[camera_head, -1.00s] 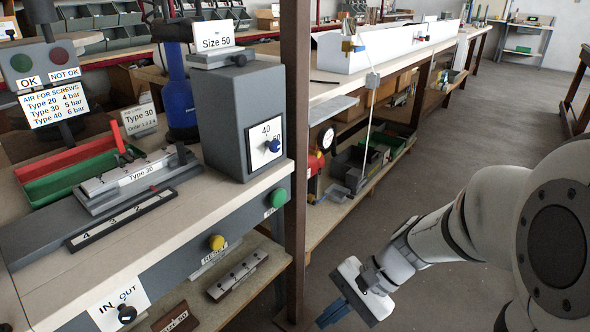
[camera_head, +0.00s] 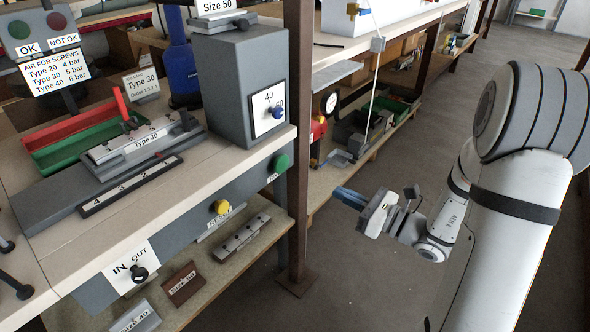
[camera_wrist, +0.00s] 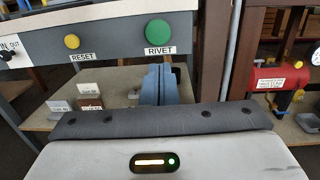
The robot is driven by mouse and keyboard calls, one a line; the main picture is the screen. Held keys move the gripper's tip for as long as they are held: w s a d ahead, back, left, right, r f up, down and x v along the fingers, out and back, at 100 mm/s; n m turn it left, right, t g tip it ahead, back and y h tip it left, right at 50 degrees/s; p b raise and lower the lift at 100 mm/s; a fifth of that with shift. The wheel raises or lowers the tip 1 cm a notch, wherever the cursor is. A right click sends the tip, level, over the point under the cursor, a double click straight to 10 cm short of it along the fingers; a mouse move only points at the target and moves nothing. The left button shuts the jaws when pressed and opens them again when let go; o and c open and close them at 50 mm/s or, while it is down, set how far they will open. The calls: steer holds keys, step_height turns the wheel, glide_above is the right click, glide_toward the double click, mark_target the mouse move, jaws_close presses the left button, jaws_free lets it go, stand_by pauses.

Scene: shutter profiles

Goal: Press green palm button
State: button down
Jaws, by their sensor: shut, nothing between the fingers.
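The green palm button (camera_head: 281,163) sits on the grey front face of the workbench, near its right end. In the wrist view the green button (camera_wrist: 159,36) is large and round, above a label reading RIVET, almost straight ahead of the fingers. My gripper (camera_head: 348,197) has blue fingers and is shut and empty. In the head view it is to the right of the button and a little lower, apart from it, beyond the brown post. In the wrist view my fingers (camera_wrist: 160,82) are just below the RIVET label.
A yellow RESET button (camera_head: 221,207) is left of the green one, and an IN/OUT knob (camera_head: 139,273) is farther left. A brown post (camera_head: 299,150) stands just right of the green button. A lower shelf (camera_head: 213,275) holds metal profiles. The floor around my arm is clear.

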steer(key=b+x, duration=0.3)
steer(key=x, duration=1)
steer(key=shift+f, duration=0.2)
steer(key=shift+w+a+r, duration=0.15)
steer(key=shift+w+a, duration=0.1)
steer(key=shift+a, duration=0.2)
steer(key=shift+w+a, duration=0.45)
steer(key=shift+a, duration=0.15)
steer(key=shift+a+r, duration=0.15)
steer(key=shift+r, duration=0.2)
steer(key=shift+s+d+f, duration=0.2)
steer(key=shift+d+f, duration=0.05)
steer(key=shift+d, duration=0.25)
steer(key=p, duration=0.2)
glide_toward(285, 164)
steer(key=v, duration=0.6)
